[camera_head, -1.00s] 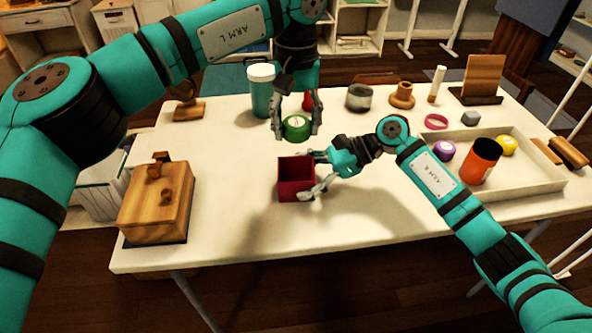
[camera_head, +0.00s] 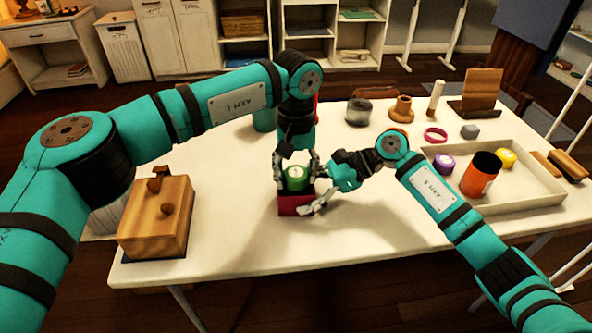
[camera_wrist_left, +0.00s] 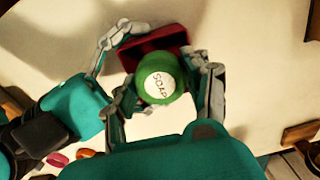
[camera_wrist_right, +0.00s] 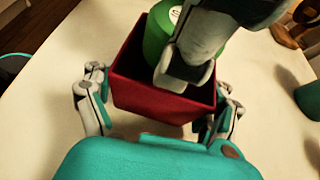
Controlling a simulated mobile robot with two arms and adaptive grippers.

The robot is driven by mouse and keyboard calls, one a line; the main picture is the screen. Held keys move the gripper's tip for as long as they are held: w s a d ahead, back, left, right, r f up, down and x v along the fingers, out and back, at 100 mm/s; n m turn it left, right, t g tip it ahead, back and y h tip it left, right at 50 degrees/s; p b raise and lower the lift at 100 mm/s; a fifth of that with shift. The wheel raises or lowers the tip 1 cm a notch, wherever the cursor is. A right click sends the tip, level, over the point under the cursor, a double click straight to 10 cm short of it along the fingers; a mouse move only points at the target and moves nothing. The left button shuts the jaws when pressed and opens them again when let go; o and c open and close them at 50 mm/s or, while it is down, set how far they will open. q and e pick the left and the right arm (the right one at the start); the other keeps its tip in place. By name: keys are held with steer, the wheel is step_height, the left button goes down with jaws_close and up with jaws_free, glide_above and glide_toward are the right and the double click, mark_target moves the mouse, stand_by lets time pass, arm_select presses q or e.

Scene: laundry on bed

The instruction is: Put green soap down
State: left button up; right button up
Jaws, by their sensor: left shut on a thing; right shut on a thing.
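The green soap (camera_head: 296,177) is a round green puck with a white label reading SOAP, also seen in the left wrist view (camera_wrist_left: 158,79). My left gripper (camera_head: 294,176) is shut on it and holds it at the mouth of the dark red box (camera_head: 296,206). In the right wrist view the soap (camera_wrist_right: 157,40) is partly inside the open box (camera_wrist_right: 150,88), with a left finger in front of it. Whether it touches the box floor is hidden. My right gripper (camera_wrist_right: 160,115) is shut on the box, one finger on each side.
A wooden box (camera_head: 155,217) with a knob stands at the left of the white table (camera_head: 230,235). A tray (camera_head: 530,198) at the right holds an orange cup (camera_head: 481,175), purple and yellow pucks. The front middle of the table is clear.

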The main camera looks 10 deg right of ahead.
mark_target(296, 172)
arm_select(q)
steer(key=shift+f, duration=0.4)
steer(key=o, duration=1.2)
steer(key=shift+f, duration=0.1)
steer(key=shift+c, duration=0.2)
step_height(296, 172, up, 14)
steer(key=shift+f, duration=0.25)
arm_select(e)
steer(key=o, duration=0.8)
